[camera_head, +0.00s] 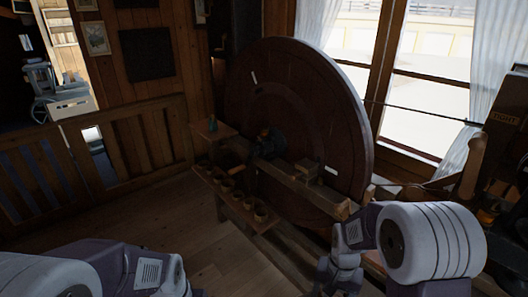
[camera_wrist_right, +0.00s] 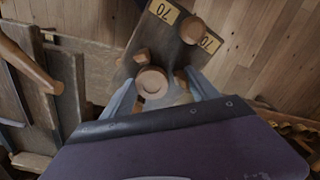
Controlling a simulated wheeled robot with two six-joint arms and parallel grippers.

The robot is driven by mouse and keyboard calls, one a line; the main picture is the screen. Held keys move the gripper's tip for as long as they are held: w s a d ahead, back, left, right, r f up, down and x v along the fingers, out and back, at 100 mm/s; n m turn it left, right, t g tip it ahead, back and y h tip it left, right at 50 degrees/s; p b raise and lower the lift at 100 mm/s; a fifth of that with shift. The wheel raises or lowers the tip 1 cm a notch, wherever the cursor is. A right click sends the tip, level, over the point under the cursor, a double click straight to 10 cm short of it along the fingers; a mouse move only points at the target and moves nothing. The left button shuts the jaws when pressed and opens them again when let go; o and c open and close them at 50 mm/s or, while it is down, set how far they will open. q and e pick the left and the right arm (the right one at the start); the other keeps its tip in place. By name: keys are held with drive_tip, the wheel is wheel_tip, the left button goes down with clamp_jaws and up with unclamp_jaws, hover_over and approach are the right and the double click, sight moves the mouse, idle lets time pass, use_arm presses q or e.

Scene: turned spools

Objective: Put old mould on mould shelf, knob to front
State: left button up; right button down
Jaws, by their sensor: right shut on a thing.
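My right gripper (camera_wrist_right: 165,92) shows in the right wrist view, its two pale fingers shut on a turned wooden piece (camera_wrist_right: 152,82) between them. The piece has a round, ringed end facing the camera; its lower part is hidden by the fingers and wrist. I take it for the old mould, but cannot tell for sure. Beyond it lies a grey-brown board (camera_wrist_right: 160,35) with yellow "70" labels, perhaps the mould shelf. A second round wooden piece (camera_wrist_right: 193,29) stands on that board. Contact between the held piece and the board cannot be told. My left gripper is out of view.
In the head view a large dark wooden wheel (camera_head: 300,95) stands before the window. A low shelf (camera_head: 262,228) holds several small turned pieces; a small ledge (camera_head: 213,129) above it bears a bottle. A wooden rail (camera_head: 130,140) stands at left. Open floor (camera_head: 190,245) lies in front.

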drive_tip(key=n, duration=0.4)
drive_tip(key=shift+w, duration=0.4)
drive_tip(key=shift+d, duration=0.1)
idle(0.7)
